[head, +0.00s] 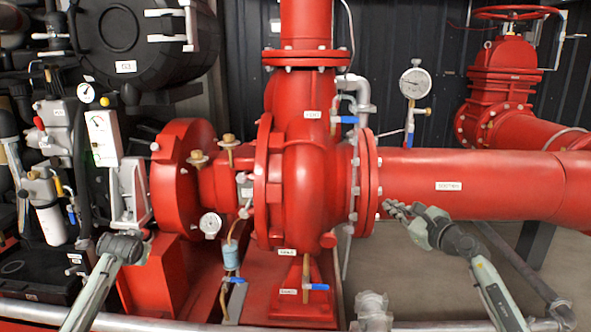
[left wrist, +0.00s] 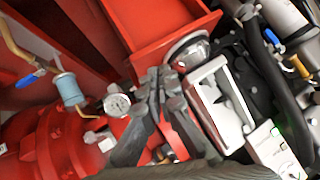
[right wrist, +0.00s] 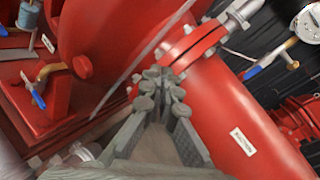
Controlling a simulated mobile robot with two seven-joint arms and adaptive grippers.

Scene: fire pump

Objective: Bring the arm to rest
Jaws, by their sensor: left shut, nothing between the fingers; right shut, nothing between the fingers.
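My right gripper (head: 392,208) is in the head view in front of the lower edge of the red suction pipe (head: 470,185), near the pump flange. Its fingers are together and empty; they also show in the right wrist view (right wrist: 163,78). My left arm comes in at the lower left of the head view, its end in front of the red motor-side base. My left gripper shows in the left wrist view (left wrist: 163,76), with its fingers together and nothing between them. It is beside a grey bracket (left wrist: 222,105). I cannot tell whether it touches it.
The red pump casing (head: 305,190) stands between the arms. A pressure gauge (head: 415,83) and a red valve wheel (head: 515,12) are at the upper right. A small gauge (head: 210,224) and blue-handled valves are low at centre. Grey floor (head: 400,265) is open below the pipe.

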